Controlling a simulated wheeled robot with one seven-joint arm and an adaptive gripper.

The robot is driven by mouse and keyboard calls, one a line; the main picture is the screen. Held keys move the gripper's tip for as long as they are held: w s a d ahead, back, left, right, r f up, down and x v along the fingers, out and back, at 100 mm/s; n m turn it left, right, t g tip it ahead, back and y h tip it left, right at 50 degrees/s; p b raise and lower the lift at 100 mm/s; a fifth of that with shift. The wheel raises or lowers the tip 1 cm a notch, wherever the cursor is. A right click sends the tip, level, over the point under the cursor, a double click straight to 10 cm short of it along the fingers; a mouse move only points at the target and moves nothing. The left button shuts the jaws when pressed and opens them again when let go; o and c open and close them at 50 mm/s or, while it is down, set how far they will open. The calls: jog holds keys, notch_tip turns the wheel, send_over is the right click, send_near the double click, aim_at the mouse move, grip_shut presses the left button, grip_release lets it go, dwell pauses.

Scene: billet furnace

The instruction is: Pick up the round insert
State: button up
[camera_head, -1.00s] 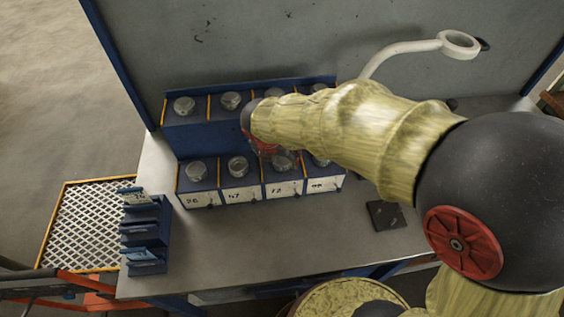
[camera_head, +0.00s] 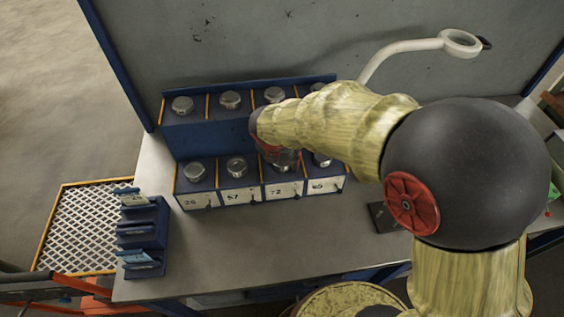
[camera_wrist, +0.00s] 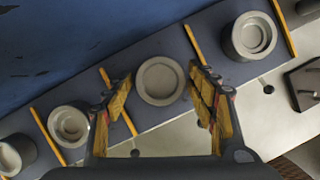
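Several round metal inserts sit on top of the blue rack, in two rows divided by yellow strips. In the wrist view, one round insert (camera_wrist: 160,80) lies between the spread fingers of my gripper (camera_wrist: 162,88), with visible gaps on both sides. My gripper is open and empty. In the head view, my gripper (camera_head: 278,152) is over the front row at the bin marked 72, and it partly hides that bin's insert (camera_head: 286,161). The front-row neighbours are one insert on the left (camera_head: 237,167) and one on the right (camera_head: 321,160).
The blue rack (camera_head: 212,140) stands on a grey bench (camera_head: 240,243). A small blue stepped holder (camera_head: 145,238) is at the bench's left end. A dark plate (camera_head: 382,217) lies right of the rack. A white ring-ended arm (camera_head: 410,47) reaches across behind. The front bench area is clear.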

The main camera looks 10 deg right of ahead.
jog(key=c, duration=1.4)
grip_shut()
